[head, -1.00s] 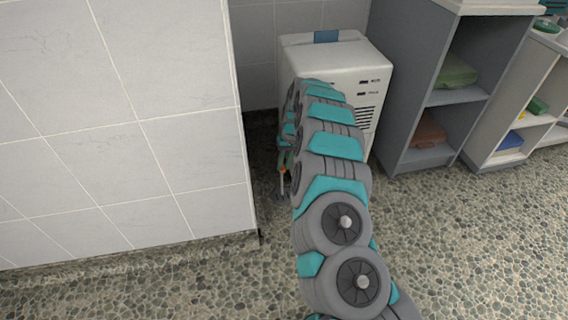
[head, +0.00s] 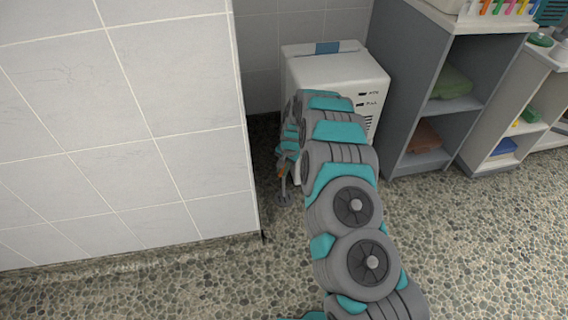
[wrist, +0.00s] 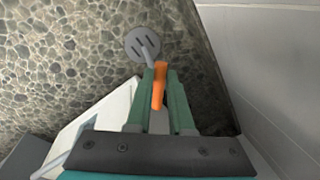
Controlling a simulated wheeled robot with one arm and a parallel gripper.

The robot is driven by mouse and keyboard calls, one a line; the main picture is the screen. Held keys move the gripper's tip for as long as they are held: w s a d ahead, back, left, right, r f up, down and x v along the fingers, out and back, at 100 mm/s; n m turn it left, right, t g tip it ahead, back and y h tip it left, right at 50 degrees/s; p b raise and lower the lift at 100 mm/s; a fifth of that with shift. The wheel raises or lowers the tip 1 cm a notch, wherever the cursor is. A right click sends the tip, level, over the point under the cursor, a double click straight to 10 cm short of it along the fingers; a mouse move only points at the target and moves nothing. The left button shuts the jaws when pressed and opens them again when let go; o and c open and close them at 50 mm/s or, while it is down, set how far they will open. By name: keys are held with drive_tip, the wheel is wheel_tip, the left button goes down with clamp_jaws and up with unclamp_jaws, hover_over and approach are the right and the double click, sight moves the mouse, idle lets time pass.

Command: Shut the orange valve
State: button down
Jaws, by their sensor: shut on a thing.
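The orange valve (wrist: 159,86) shows in the wrist view as an orange lever between the tips of my gripper (wrist: 160,80). My gripper's two green fingers are shut on it. The valve is joined to a grey pipe (wrist: 148,56) that ends in a round slotted grey plate (wrist: 142,44) at the floor. In the head view the valve (head: 281,171) is a small orange spot low beside the white machine (head: 335,70), at the end of my arm. My gripper's fingers are mostly hidden there by my arm.
A white tiled wall (head: 130,130) stands close to the left of the valve. A grey shelf unit (head: 405,90) with folded towels stands right of the white machine. The pebbled floor (head: 480,240) is clear at the front right.

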sight(280, 173)
drive_tip(key=m+p, duration=0.2)
drive_tip(key=p, duration=0.1)
drive_tip(key=shift+a+r+m, duration=0.25)
drive_tip(key=shift+r+m, duration=0.05)
drive_tip(key=shift+m, duration=0.1)
drive_tip(key=m+p, duration=0.2)
drive_tip(key=p, duration=0.1)
drive_tip(key=shift+w+a+f+m+t+h+p, duration=0.1)
drive_tip(key=shift+a+m+t+h+p, duration=0.1)
drive_tip(key=shift+m+t+h+p, duration=0.15)
drive_tip(key=shift+w+a+f+m+t+h+p, duration=0.1)
drive_tip(key=shift+w+a+m+t+h+p, duration=0.2)
drive_tip(key=shift+m, duration=0.85)
drive_tip(key=shift+w+d+f+m+t+h+p, duration=0.1)
drive_tip(key=shift+m+p, duration=0.25)
drive_tip(key=shift+m, duration=0.75)
drive_tip(key=shift+a, duration=0.1)
drive_tip(key=c, duration=0.8)
unclamp_jaws()
drive_tip(key=shift+b+v, duration=0.35)
drive_tip(key=shift+v, duration=3.55)
